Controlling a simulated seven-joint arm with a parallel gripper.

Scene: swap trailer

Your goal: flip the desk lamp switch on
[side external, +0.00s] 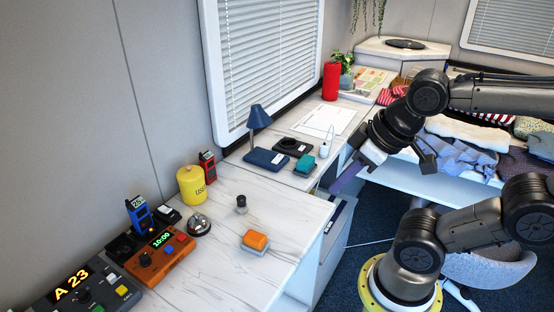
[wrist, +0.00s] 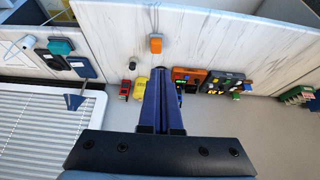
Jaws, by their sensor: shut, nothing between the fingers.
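A blue desk lamp (side external: 258,117) with a cone shade and a flat blue base (side external: 266,159) stands on the white counter beneath the window. A small pale mark shows on the base, but I cannot make out the switch or its position. In the wrist view the lamp shade (wrist: 75,101) and base (wrist: 82,67) are at the left. My gripper (side external: 337,188) is to the right of the lamp, beyond the counter's front edge, apart from it. In the wrist view its blue fingers (wrist: 156,75) are shut and empty, with the lamp off to their left.
A black device (side external: 292,146), a teal block on a grey base (side external: 304,165) and a white upright item (side external: 325,141) stand near the lamp. A yellow canister (side external: 191,185), an orange block (side external: 256,240) and an orange control box (side external: 160,257) stand on the nearer counter.

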